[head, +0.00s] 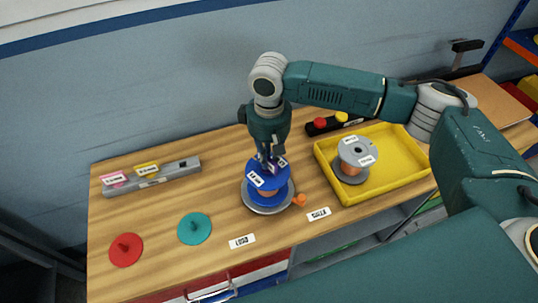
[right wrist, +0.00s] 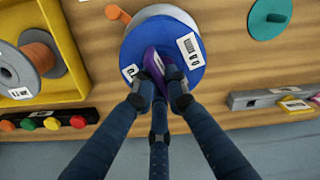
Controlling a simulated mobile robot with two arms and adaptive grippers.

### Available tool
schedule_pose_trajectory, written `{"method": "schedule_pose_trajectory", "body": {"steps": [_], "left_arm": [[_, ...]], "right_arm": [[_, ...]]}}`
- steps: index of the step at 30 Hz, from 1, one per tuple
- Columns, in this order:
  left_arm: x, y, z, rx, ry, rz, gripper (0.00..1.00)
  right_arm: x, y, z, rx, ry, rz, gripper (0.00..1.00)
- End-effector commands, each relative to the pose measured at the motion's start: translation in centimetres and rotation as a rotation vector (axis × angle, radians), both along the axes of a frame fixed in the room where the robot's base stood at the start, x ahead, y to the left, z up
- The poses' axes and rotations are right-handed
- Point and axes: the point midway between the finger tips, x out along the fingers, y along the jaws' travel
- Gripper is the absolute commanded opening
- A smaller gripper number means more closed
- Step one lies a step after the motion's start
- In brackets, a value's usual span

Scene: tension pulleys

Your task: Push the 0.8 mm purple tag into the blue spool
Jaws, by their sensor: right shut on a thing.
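The blue spool (head: 254,168) stands on a grey round base on the table, and its blue top disc (right wrist: 185,50) with white labels fills the upper middle of the right wrist view. My right gripper (head: 269,157) points down at the top of the blue spool. In the right wrist view its fingers (right wrist: 159,88) are shut on the purple tag (right wrist: 152,58), which bears a white label. The tag is at the spool's top disc; how deep it sits is hidden. My left gripper is not in view.
A yellow tray (head: 396,183) with a grey spool (head: 359,151) is on the right. A grey rack (head: 180,173) holds a pink tag (head: 114,180) and a yellow tag (head: 147,170). Red (head: 126,250) and teal (head: 195,229) discs lie at the front left. A black button box (head: 333,122) stands behind.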

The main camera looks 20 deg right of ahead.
Motion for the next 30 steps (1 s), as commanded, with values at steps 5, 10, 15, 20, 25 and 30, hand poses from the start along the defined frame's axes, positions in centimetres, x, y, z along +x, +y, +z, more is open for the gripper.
{"method": "schedule_pose_trajectory", "body": {"steps": [5, 10, 15, 20, 25, 30], "left_arm": [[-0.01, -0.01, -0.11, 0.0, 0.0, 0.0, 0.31], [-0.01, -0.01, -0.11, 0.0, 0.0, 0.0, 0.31], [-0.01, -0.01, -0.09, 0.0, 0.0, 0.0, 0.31], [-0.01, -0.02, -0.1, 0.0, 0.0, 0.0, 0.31], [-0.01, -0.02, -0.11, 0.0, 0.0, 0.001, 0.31], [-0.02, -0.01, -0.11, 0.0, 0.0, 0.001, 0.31]], "right_arm": [[0.0, 0.03, -0.65, 0.001, 0.0, 0.0, 0.0], [-0.01, 0.02, -0.75, 0.0, 0.0, 0.0, 0.0], [-0.06, 0.01, -0.85, 0.0, 0.001, 0.0, 0.0], [-0.1, 0.0, -0.93, 0.0, 0.003, 0.0, 0.0], [-0.15, -0.01, -1.0, -0.001, 0.004, 0.001, 0.0], [-0.14, -0.01, -0.98, -0.001, 0.004, 0.001, 0.35]]}}
